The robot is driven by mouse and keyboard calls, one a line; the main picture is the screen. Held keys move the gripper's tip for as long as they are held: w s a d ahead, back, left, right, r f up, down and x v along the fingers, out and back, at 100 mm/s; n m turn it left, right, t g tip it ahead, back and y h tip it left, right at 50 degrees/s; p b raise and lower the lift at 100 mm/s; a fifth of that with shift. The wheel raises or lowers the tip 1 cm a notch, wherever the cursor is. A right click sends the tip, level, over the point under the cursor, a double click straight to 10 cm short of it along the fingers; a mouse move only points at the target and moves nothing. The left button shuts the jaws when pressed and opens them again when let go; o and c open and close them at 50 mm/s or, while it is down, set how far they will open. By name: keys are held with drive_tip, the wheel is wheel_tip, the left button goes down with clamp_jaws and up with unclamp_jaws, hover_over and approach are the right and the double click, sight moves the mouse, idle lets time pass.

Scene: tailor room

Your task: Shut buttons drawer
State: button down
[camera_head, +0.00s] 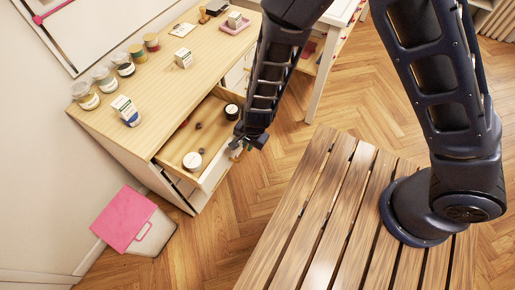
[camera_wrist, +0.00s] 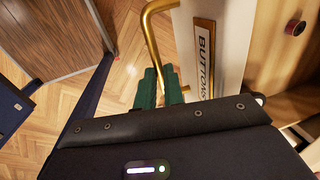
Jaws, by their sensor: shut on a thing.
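The buttons drawer (camera_head: 175,155) is pulled out of the wooden cabinet in the head view. Several small items lie inside, including a white-topped round container (camera_head: 192,161) and a dark round one (camera_head: 231,111). In the wrist view its pale front (camera_wrist: 208,62) carries a brass-framed label reading "BUTTONS" (camera_wrist: 203,50). A brass bar handle (camera_wrist: 152,38) stands out from that front. My gripper (camera_head: 247,141) is at the outer side of the drawer front. In the wrist view its green fingers (camera_wrist: 161,75) are shut on the handle, which passes between them.
The cabinet top (camera_head: 165,75) holds several jars (camera_head: 85,96), small boxes (camera_head: 125,110) and a pink tray (camera_head: 235,24). A bin with a pink lid (camera_head: 125,218) stands on the floor beside the cabinet. A slatted wooden table (camera_head: 320,215) is at the front right.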

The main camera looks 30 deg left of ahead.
hover_over(215, 137)
drive_tip(key=shift+w, duration=0.1)
idle(0.5)
drive_tip(key=c, duration=1.5)
unclamp_jaws()
drive_tip(key=shift+r, duration=0.1)
wheel_tip(215, 137, up, 10)
drive_tip(key=d, duration=0.2)
drive_tip(key=shift+r, duration=0.2)
